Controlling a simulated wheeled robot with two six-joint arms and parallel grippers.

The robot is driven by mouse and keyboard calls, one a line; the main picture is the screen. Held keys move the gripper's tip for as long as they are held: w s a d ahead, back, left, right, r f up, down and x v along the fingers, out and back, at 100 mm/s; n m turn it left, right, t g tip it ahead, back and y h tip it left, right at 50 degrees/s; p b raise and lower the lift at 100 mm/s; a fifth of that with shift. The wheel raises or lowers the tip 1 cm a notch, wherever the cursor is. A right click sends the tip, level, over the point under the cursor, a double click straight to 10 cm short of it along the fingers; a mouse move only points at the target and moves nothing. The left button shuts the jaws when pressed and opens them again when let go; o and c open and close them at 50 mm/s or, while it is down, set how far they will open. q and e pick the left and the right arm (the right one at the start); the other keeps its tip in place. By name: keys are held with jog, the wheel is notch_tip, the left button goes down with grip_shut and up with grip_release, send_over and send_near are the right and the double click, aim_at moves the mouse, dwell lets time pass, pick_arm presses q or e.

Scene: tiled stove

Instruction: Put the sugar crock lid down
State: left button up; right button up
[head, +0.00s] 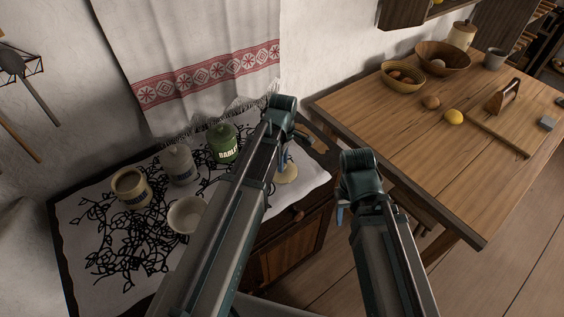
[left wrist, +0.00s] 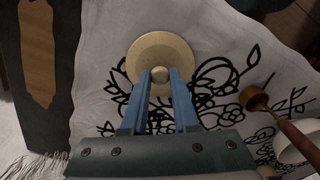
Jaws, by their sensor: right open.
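The sugar crock lid (left wrist: 147,52) is a pale cream disc with a round knob, seen from above in the left wrist view. In the head view the lid (head: 288,174) shows at the right end of the patterned cloth, partly behind my left arm. My left gripper (left wrist: 160,75) has its blue fingers close on both sides of the knob and looks shut on it. The lid is at or just above the cloth; I cannot tell if it touches. An open crock (head: 130,188) with a label stands at the cloth's left. My right gripper (head: 342,212) is open and empty, right of the cabinet.
A lidded grey crock (head: 179,164), a green barley tin (head: 222,144) and a white bowl (head: 186,215) stand on the cloth (head: 77,210). A ladle (left wrist: 255,98) is near the lid in the wrist view. A wooden table (head: 400,115) with bowls is at the right.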

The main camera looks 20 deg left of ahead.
pick_arm(q)
jog(key=o, duration=0.4)
jog(key=shift+o, duration=0.2)
notch_tip(320, 180, up, 12)
jog(key=r+p, duration=0.1)
jog(key=p, duration=1.2)
jog(key=s+d+m, duration=0.5)
jog(key=s+m, duration=0.2)
jog(key=m, duration=0.3)
jog(key=s+d+m+y, duration=0.1)
jog(key=s+d+m, duration=0.4)
jog(key=m, duration=0.5)
jog(key=shift+s+d+f, duration=0.25)
jog(key=shift+s+d, duration=0.05)
jog(key=shift+s, duration=0.85)
jog(key=shift+b, duration=0.3)
